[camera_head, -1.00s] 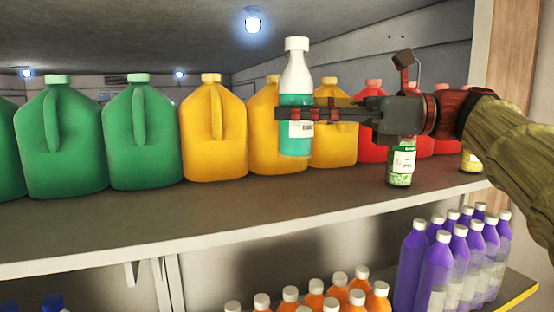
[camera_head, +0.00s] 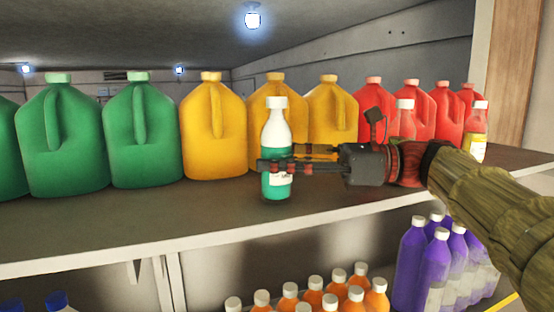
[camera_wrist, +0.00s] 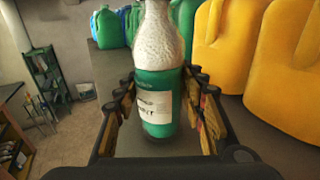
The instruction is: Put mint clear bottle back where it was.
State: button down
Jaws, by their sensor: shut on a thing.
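The mint clear bottle (camera_head: 276,134) has a white cap, a clear top and teal liquid in its lower part, with a white label. My gripper (camera_head: 282,165) is shut on it around the lower half, and the bottle is upright. Its base is at or just above the upper shelf board; I cannot tell whether it touches. In the wrist view the bottle (camera_wrist: 159,60) stands between the two fingers (camera_wrist: 160,110), its label facing me.
Yellow jugs (camera_head: 213,130) stand close behind the bottle, with green jugs (camera_head: 140,140) to the left. Red jugs (camera_head: 445,120) and small bottles (camera_head: 476,135) stand to the right. The shelf front (camera_head: 140,215) is clear. Purple bottles (camera_head: 410,262) and orange bottles (camera_head: 313,298) fill the lower shelf.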

jog(key=shift+f, duration=0.1)
jog(key=c, duration=1.2)
grip_release()
jog(key=shift+o, duration=0.6)
jog(key=b+v, duration=0.1)
jog(key=v, duration=1.1)
jog(key=shift+d, duration=0.1)
